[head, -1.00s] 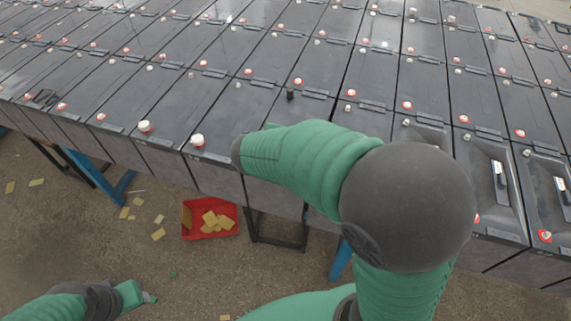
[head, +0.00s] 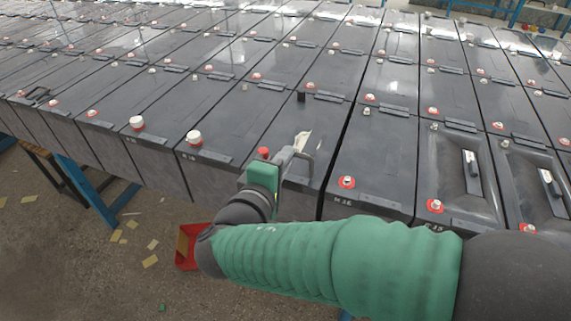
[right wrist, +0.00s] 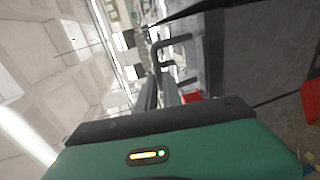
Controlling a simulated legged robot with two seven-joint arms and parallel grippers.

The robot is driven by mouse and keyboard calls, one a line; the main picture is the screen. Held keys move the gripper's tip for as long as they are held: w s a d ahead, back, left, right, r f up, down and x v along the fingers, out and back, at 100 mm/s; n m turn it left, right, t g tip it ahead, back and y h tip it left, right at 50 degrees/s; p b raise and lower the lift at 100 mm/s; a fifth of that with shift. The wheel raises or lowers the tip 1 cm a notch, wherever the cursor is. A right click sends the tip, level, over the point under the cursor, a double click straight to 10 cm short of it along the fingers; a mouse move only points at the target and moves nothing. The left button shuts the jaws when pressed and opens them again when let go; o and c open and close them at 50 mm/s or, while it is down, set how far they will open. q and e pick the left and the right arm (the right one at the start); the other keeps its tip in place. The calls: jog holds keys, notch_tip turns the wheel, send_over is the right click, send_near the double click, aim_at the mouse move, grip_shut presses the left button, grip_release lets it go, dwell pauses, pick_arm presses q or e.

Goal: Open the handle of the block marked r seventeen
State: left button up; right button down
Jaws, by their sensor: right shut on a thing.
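The block under my right gripper (head: 286,158) is a dark box (head: 322,132) in the front row. It stands just left of a block whose front label looks like R 16 (head: 343,202). Its own label is hidden behind my gripper and arm, so I cannot read it. A thin dark handle (head: 307,160) stands up near its front edge, and it also shows in the right wrist view (right wrist: 178,42). My right gripper is shut on this handle, with its fingers close together in the right wrist view. My left gripper is not in view.
A white-capped post (head: 193,138) stands on the neighbouring block to the left, and a red-ringed post (head: 347,182) on the block to the right. A red bin (head: 187,245) and scattered yellow pieces lie on the floor.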

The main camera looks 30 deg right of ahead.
jog(key=shift+f, duration=0.1)
dwell(0.3)
jog(key=c, duration=1.5)
grip_release()
jog(key=shift+w+d, duration=0.1)
